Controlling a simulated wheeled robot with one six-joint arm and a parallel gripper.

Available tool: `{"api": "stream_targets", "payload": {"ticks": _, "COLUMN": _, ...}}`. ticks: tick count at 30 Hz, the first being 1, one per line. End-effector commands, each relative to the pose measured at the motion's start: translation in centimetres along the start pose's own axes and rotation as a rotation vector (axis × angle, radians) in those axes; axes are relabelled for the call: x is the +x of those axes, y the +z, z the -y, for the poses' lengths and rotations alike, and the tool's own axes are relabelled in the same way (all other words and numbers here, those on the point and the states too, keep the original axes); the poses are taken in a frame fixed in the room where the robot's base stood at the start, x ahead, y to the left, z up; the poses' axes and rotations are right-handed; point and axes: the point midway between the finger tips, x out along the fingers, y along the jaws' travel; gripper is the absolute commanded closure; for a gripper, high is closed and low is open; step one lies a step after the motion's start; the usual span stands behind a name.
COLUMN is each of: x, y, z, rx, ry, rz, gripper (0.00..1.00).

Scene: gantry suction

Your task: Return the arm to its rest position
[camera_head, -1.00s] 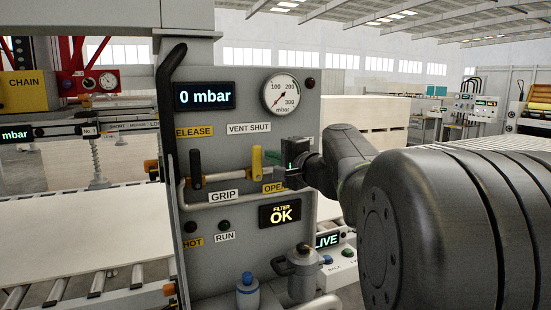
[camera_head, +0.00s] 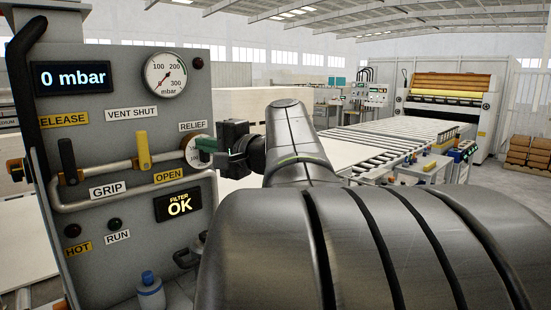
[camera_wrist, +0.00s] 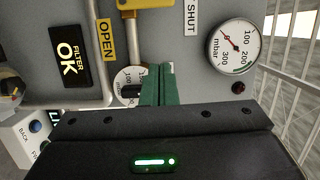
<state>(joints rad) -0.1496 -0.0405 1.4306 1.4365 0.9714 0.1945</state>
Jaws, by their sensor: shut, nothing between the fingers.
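My gripper (camera_head: 203,145) is at the right edge of the grey control panel (camera_head: 105,215), in front of the round relief dial (camera_head: 191,152). Its green fingers are shut together and empty. In the wrist view the gripper (camera_wrist: 168,68) points at the panel, and the relief dial (camera_wrist: 127,82) shows beside the fingertips, partly hidden. I cannot tell whether the fingers touch it. My arm is bent, with its large dark links filling the lower right of the head view.
The panel has a black lever (camera_head: 67,158), a yellow lever (camera_head: 142,150), a pipe and a gauge (camera_head: 165,75) near zero; the display (camera_head: 73,78) reads 0 mbar. A roller conveyor (camera_head: 400,135) and a press (camera_head: 450,100) stand to the right.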

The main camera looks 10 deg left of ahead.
Motion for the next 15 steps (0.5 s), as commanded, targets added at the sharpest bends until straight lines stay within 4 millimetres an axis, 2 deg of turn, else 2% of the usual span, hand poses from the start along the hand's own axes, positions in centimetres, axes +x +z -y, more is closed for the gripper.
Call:
{"api": "stream_targets", "payload": {"ticks": 10, "x": 0.3, "y": 0.0, "z": 0.1, "rx": 0.0, "ry": 0.0, "rz": 0.002, "gripper": 1.0}}
{"api": "stream_targets", "payload": {"ticks": 15, "x": 2.0, "y": 0.1, "z": 0.2, "rx": 0.0, "ry": 0.0, "rz": 0.005, "gripper": 1.0}}
